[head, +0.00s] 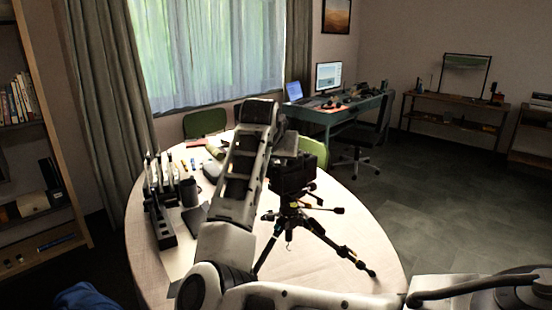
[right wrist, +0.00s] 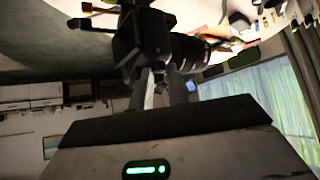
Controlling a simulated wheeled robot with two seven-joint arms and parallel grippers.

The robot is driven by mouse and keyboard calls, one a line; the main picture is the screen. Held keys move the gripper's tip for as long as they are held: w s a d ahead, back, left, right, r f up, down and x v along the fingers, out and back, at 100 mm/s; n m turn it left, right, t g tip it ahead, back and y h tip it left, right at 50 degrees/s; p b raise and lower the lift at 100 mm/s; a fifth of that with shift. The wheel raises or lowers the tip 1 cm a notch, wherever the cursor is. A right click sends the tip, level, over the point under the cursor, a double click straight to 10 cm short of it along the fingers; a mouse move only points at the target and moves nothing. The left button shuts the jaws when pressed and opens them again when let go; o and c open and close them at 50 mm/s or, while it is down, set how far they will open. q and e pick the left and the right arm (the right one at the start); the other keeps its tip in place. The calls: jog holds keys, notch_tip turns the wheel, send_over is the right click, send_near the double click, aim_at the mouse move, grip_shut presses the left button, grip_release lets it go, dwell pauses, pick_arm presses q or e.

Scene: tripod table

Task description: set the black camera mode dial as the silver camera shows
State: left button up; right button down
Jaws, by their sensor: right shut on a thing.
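The black camera (head: 292,176) stands on a black tripod (head: 291,212) on the round table. It also shows in the right wrist view (right wrist: 150,38), tipped by the viewpoint, with its lens (right wrist: 188,52) pointing right. My right gripper (head: 285,157) is above the camera, its fingers reaching down to the top of the body. In the right wrist view the fingers (right wrist: 163,80) are shut at the camera's top, on the mode dial, which is itself hidden between them. The dial's setting cannot be read. I cannot make out the silver camera. My left gripper is not in view.
The round table (head: 335,262) carries a black rack (head: 162,222), a dark mug (head: 189,193) and small items on its left side. My right arm hides part of the tabletop.

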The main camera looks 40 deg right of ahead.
dwell(0.4)
jog(key=c, duration=1.3)
grip_release()
jog(key=shift+c, duration=0.2)
jog(key=shift+r, duration=0.1)
jog(key=v, duration=0.8)
jog(key=shift+a, duration=0.1)
